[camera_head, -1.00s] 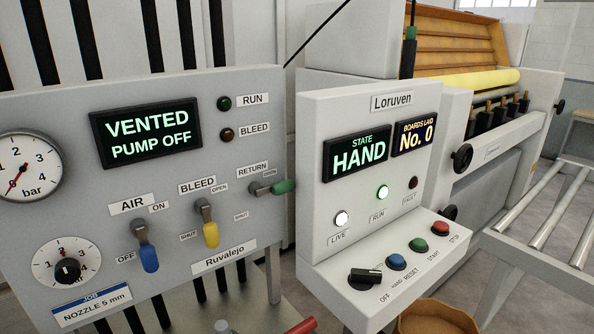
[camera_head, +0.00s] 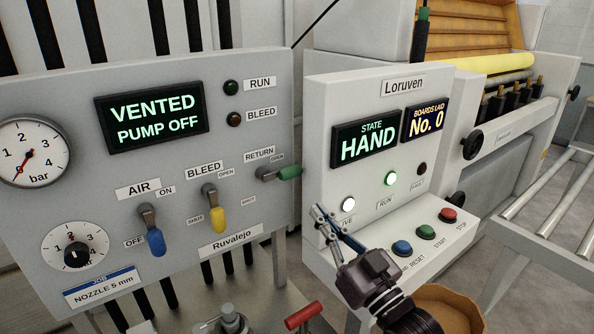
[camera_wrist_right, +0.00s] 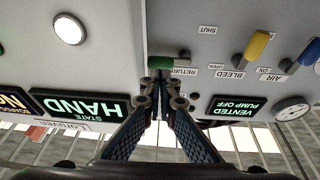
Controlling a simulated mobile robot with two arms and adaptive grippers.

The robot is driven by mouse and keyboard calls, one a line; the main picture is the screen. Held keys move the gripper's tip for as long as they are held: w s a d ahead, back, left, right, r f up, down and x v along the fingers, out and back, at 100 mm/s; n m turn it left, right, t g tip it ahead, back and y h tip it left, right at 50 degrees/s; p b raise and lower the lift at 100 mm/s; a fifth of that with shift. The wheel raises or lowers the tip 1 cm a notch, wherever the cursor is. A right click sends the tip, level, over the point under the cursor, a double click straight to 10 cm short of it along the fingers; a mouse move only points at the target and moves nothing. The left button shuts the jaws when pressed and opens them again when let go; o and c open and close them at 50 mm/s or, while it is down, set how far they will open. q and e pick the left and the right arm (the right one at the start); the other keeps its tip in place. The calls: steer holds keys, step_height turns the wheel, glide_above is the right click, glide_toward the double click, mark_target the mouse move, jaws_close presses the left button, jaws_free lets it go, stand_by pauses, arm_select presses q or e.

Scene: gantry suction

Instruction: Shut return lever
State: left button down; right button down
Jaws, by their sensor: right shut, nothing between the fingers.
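The return lever (camera_head: 289,172) has a green handle and sits at the right edge of the grey Ruvalejo panel (camera_head: 150,215). Its handle points sideways to the right, near the OPEN label; the SHUT label is lower. My right gripper (camera_head: 321,214) is shut and empty, in front of the Loruven box, below and right of the lever in the head view. In the upside-down right wrist view, the green handle (camera_wrist_right: 166,62) lies just beyond the fingertips (camera_wrist_right: 167,85), which partly cover it. I cannot tell whether they touch. My left gripper is not in view.
The yellow bleed lever (camera_head: 218,219) and blue air lever (camera_head: 156,242) are left of the return lever. The Loruven box (camera_head: 318,150) stands close on the right, with buttons on its sloped front. The display (camera_head: 152,118) reads VENTED, PUMP OFF. A red handle (camera_head: 303,315) is below.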

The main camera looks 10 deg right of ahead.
steer(key=shift+n+t+y, duration=0.4)
steer(key=shift+t+y, duration=0.4)
steer(key=shift+y, duration=0.1)
steer(key=r, duration=0.5)
steer(key=shift+s+d+r, duration=0.25)
step_height(320, 180, up, 5)
steer(key=p, duration=0.5)
glide_above(280, 173)
steer(key=s+d, duration=0.2)
steer(key=d, duration=0.2)
steer(key=shift+w+a+f, duration=0.1)
steer(key=shift+a+f, duration=0.1)
steer(key=shift+f, duration=0.9)
steer(key=shift+w+a+f, duration=0.1)
steer(key=shift+a+f, duration=0.05)
steer(key=shift+f, duration=0.9)
